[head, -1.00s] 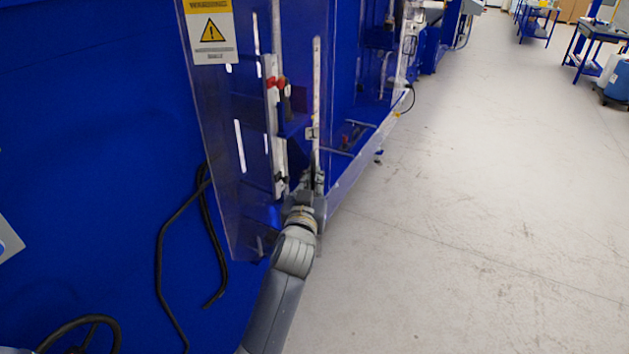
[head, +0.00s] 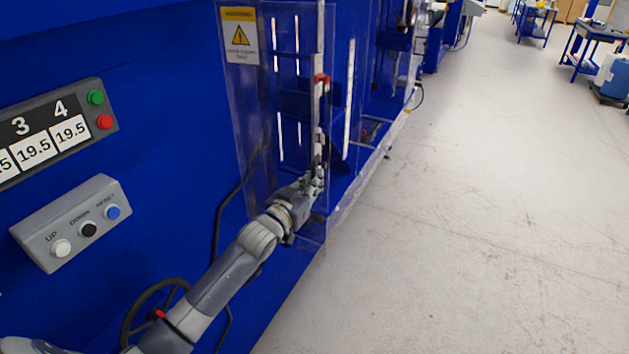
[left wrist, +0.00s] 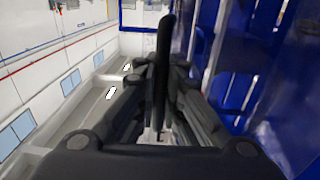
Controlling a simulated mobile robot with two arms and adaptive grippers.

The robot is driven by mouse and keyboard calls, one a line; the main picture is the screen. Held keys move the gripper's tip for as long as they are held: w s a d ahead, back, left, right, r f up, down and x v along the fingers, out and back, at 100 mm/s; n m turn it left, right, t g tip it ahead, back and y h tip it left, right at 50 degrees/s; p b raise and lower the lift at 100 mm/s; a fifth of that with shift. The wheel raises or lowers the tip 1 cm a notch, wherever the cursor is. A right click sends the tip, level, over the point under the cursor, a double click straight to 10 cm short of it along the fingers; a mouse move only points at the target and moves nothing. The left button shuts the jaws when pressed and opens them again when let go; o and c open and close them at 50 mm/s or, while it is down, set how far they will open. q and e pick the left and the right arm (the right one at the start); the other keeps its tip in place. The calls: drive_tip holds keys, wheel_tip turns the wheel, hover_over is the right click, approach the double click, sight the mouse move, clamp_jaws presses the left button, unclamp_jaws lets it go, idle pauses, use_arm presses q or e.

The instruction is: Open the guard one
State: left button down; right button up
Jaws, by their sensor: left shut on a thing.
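The guard (head: 262,112) is a clear panel with a yellow and white warning label (head: 240,36). It stands upright in front of the blue machine. My left gripper (head: 314,184) is at the lower part of the guard's right edge. In the left wrist view a dark upright bar, which looks like the guard handle (left wrist: 164,50), stands between the fingers of my left gripper (left wrist: 160,108), and they are shut on it. The exact contact is hard to see in the head view. My right gripper is out of view.
A grey button box (head: 72,222) and a numbered display panel (head: 55,132) are on the blue machine front at left. A handwheel (head: 135,310) is beside my left arm. The grey floor (head: 460,220) to the right is clear, with workbenches (head: 590,38) far off.

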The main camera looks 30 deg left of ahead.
use_arm(q)
drive_tip(key=shift+s+d+f, duration=0.1)
drive_tip(key=shift+d+f, duration=0.1)
drive_tip(key=shift+f, duration=0.05)
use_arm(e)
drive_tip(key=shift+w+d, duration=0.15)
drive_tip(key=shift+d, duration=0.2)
use_arm(q)
drive_tip(key=c, duration=2)
unclamp_jaws()
drive_tip(key=shift+d+r, duration=0.1)
drive_tip(key=shift+r, duration=0.1)
drive_tip(key=shift+s, duration=0.1)
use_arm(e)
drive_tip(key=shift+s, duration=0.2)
use_arm(q)
drive_tip(key=shift+s, duration=0.25)
drive_tip(key=s+a, duration=0.1)
drive_tip(key=s, duration=1)
drive_tip(key=shift+s, duration=0.2)
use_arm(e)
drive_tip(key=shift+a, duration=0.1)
